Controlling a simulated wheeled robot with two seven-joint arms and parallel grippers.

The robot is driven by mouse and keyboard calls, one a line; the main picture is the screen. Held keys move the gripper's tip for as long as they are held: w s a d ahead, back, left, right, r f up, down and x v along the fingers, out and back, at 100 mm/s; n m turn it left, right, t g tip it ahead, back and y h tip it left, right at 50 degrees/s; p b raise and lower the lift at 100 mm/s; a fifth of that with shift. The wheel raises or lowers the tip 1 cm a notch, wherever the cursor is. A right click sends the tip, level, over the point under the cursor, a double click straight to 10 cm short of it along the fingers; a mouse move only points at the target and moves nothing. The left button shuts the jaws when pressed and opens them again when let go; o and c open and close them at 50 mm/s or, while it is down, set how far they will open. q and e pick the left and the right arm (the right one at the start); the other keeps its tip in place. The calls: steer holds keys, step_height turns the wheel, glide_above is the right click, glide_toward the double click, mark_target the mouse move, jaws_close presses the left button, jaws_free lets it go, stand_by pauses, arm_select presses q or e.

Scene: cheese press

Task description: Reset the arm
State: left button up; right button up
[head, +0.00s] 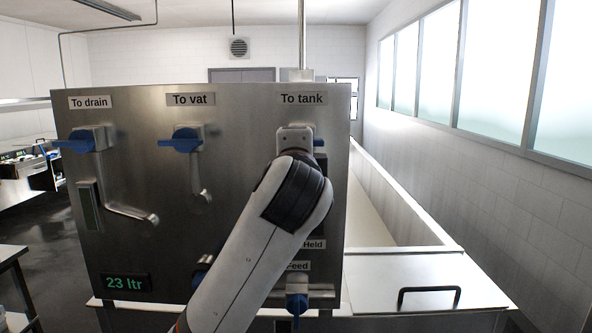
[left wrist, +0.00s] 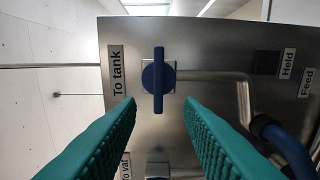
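The steel panel (head: 240,115) has valves labelled "To drain", "To vat" and "To tank". My left arm rises from the bottom of the head view to the "To tank" valve and hides most of it; its gripper is hidden there. In the left wrist view my left gripper (left wrist: 160,100) is open, with teal ribbed fingers apart. The blue "To tank" handle (left wrist: 158,80) shows ahead between the fingertips, apparently touching neither. It lies parallel to its label. The "To drain" handle (head: 82,141) and "To vat" handle (head: 186,140) lie level. My right gripper is not in view.
A blue handle (head: 297,303) under the "Feed" label points down. A display (head: 125,282) reads "23 ltr". A white vat with a lid and black handle (head: 429,291) stands right of the panel. Bent steel pipes (head: 130,213) stick out from the panel.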

arm_select(q)
steer(key=shift+s, duration=1.15)
